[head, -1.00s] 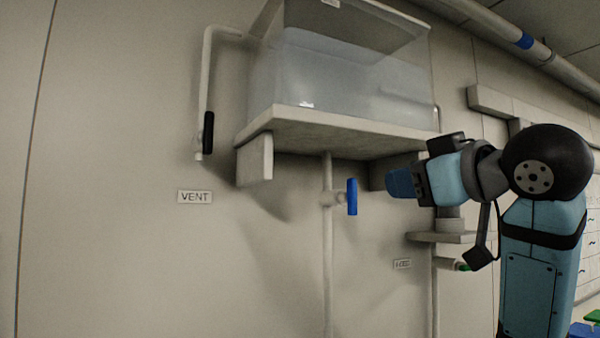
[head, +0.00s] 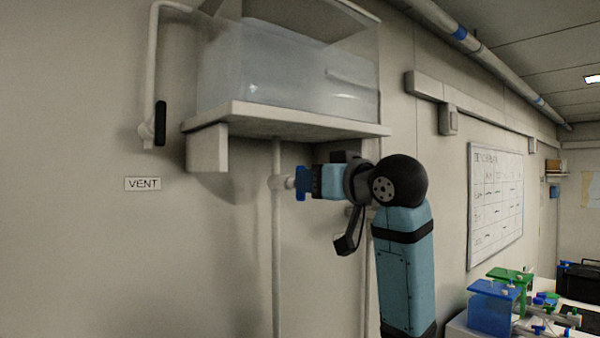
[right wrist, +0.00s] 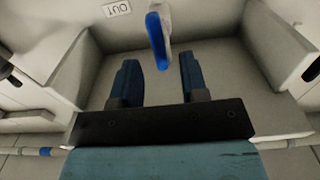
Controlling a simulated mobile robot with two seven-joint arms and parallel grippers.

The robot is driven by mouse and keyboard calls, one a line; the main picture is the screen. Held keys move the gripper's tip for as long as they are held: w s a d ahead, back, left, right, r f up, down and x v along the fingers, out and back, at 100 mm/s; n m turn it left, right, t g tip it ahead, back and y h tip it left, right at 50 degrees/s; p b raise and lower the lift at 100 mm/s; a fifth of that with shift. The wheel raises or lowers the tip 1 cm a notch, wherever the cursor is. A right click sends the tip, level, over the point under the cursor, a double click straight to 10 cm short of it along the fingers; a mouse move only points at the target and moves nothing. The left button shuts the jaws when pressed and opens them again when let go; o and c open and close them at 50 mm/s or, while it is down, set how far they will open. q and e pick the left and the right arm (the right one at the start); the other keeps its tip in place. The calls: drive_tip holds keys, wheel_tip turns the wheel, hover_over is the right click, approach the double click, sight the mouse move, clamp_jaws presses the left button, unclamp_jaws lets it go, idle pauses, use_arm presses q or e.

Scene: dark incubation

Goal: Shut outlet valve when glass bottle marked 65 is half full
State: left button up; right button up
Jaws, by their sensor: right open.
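The blue valve handle (head: 300,184) sits on a pipe under the tank shelf in the head view. In the right wrist view the blue handle (right wrist: 155,38) stands upright between the lines of my fingers, its lower end level with the fingertips. A partly seen sign (right wrist: 117,8) beside it reads "OUT", upside down. My right gripper (head: 311,182) is open and close to the handle; its two fingers (right wrist: 158,66) also show in the right wrist view, with nothing gripped. No bottle marked 65 shows. My left gripper is out of view.
A clear tank (head: 290,75) holding pale liquid stands on a wall shelf (head: 285,122) above the valve. A black-handled valve (head: 160,123) hangs left over a VENT sign (head: 143,184). A whiteboard (head: 495,195) and a bench with blue and green apparatus (head: 495,305) are at right.

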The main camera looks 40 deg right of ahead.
drive_tip(key=w+p, duration=0.1)
drive_tip(key=w, duration=0.2)
drive_tip(key=shift+w+a, duration=0.1)
drive_tip(key=shift+w, duration=0.6)
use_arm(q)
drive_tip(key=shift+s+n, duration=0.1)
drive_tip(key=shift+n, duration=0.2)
use_arm(e)
drive_tip(key=shift+c, duration=0.2)
clamp_jaws()
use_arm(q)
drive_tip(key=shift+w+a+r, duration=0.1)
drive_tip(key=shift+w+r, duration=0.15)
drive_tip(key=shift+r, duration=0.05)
